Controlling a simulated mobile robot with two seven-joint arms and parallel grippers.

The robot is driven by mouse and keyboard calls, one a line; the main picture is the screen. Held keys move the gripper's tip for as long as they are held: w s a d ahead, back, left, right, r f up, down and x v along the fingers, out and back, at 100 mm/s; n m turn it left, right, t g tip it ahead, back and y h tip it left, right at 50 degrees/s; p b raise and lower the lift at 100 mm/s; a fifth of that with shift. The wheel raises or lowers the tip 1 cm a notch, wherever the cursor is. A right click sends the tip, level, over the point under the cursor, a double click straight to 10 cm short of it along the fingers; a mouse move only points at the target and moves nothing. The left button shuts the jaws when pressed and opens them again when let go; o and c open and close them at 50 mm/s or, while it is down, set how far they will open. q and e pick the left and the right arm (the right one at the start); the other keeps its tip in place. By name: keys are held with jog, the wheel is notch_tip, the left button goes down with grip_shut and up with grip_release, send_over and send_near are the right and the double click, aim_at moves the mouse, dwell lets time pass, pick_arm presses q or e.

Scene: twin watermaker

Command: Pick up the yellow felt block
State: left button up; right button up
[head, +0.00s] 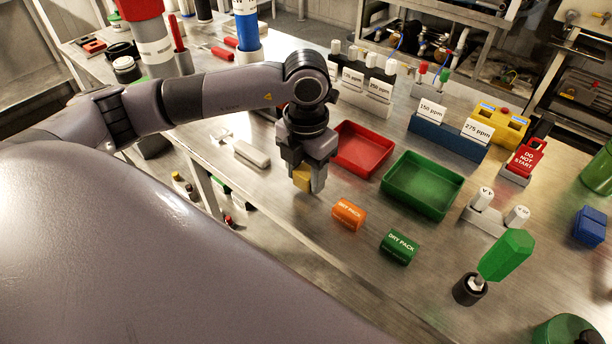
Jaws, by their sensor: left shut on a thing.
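The yellow felt block (301,177) is between the fingers of my left gripper (308,184), near the front edge of the metal table. The gripper points down and is shut on the block. The fingers cover part of the block. I cannot tell whether the block still touches the table. My right gripper is not in view.
A red tray (388,158) and a green tray (459,189) stand to the right of the gripper. An orange pack (349,214) and a green dry pack (399,247) lie in front of them. A pale bar (251,154) lies to the left. A green-handled tool (506,254) stands at right.

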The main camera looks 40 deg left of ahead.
aim_at(306, 171)
pick_arm(q)
notch_tip(306, 171, up, 19)
jog(key=p, duration=0.1)
jog(key=shift+f, duration=0.2)
dwell(0.3)
jog(key=o, duration=0.3)
jog(key=shift+c, duration=0.6)
